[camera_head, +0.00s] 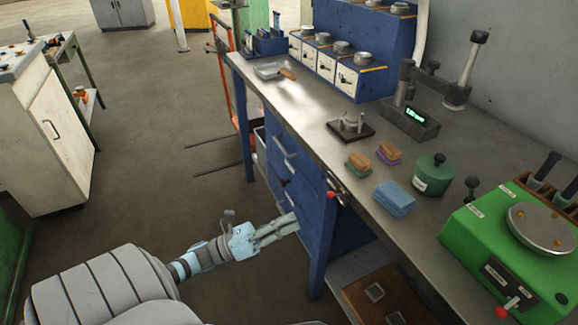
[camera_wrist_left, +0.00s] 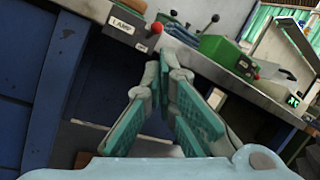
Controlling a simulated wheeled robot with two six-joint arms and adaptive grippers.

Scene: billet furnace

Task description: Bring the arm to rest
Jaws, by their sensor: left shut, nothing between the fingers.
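My left arm (camera_head: 190,265) comes in from the lower left in the head view and reaches to the right. My left gripper (camera_head: 290,222) is shut and empty. It is over the floor in front of the blue workbench, below the level of the bench top and apart from it. In the left wrist view the two teal-padded fingers (camera_wrist_left: 167,62) come together at their tips with nothing between them. The bench's front, with a "LAMP" label, shows behind them. My right gripper is not in view.
A red knob (camera_head: 331,195) sticks out at the bench front. Open floor (camera_head: 150,170) lies left of the bench.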

